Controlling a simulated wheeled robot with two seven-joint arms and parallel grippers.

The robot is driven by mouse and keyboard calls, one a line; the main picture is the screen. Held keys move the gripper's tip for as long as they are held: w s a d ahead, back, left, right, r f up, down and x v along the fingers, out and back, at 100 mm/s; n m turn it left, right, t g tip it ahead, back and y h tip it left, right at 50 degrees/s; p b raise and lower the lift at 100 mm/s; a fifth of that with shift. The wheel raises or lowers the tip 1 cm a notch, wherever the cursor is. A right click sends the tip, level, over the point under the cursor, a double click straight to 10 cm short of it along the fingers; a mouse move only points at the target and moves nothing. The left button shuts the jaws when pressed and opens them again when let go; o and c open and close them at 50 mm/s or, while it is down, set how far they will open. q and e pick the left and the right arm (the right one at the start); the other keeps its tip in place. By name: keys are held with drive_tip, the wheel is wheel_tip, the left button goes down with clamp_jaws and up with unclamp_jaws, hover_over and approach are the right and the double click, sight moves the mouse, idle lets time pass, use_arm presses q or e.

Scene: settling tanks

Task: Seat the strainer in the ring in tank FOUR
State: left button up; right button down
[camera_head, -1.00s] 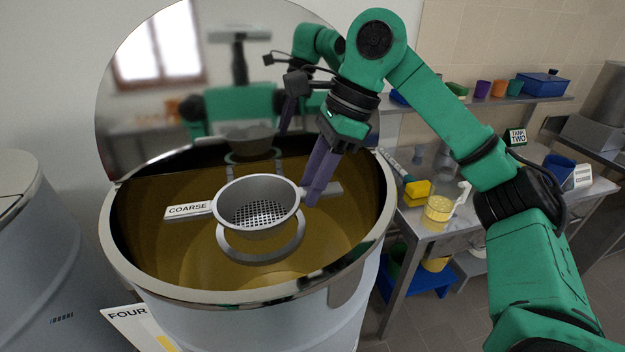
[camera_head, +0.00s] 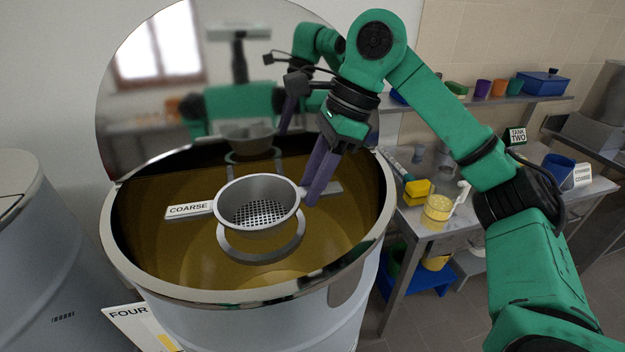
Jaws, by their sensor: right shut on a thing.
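The strainer (camera_head: 257,213) is a grey metal bowl with a perforated bottom and a flat tab marked COARSE (camera_head: 188,210) on its left. It is over the ring (camera_head: 262,254), a grey hoop inside the open tank labelled FOUR (camera_head: 128,312). The front of the ring shows below the bowl; the bowl hides the rest. I cannot tell whether they touch. My right gripper (camera_head: 308,196), with purple fingers, is shut on the right side of the strainer, at its rim or handle. My left gripper is not in view, except that the mirrored lid shows reflected arm parts.
The tank's raised mirror-like lid (camera_head: 160,90) stands behind the opening, and its rim (camera_head: 240,298) surrounds brown liquid. Another tank (camera_head: 45,260) is at the left. A table (camera_head: 425,222) at the right bears a yellow sponge (camera_head: 417,190) and a yellow-filled jug (camera_head: 438,208).

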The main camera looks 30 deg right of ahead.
drive_tip(key=shift+f+b, duration=1.75)
drive_tip(key=shift+f, duration=0.4)
drive_tip(key=c, duration=0.5)
unclamp_jaws()
drive_tip(key=shift+r, duration=0.1)
drive_tip(key=v, duration=0.3)
drive_tip(key=shift+r, duration=0.15)
drive_tip(key=p+v, duration=0.6)
drive_tip(key=v, duration=0.5)
drive_tip(key=shift+p, duration=0.4)
drive_tip(key=shift+d, duration=0.1)
